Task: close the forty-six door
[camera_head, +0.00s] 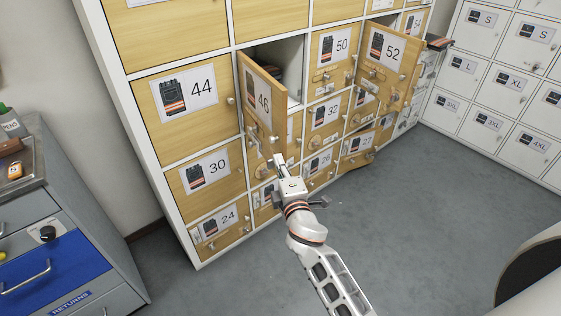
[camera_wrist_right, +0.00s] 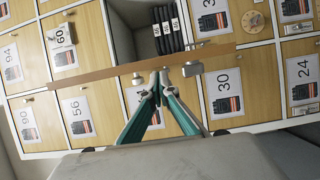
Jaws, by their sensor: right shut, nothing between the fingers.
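The forty-six door (camera_head: 262,97) is a light wood panel with a picture of a dark vest with an orange band and the number 46. It stands ajar, swung out from its dark compartment (camera_head: 279,55). My right gripper (camera_head: 279,160) is shut and empty, at the lower part of this door. In the right wrist view the door (camera_wrist_right: 110,80) shows nearly edge-on, and the shut fingertips (camera_wrist_right: 160,76) are at its edge; I cannot tell whether they touch. Dark upright items (camera_wrist_right: 167,30) stand in the open compartment. My left gripper is not in view.
The fifty-two door (camera_head: 387,50) also stands open, to the right, and the door marked 27 (camera_head: 362,145) is ajar below it. Doors 44 (camera_head: 189,92) and 30 (camera_head: 211,165) are shut. A grey cabinet (camera_head: 125,258) stands at left. The grey floor (camera_head: 420,220) is clear.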

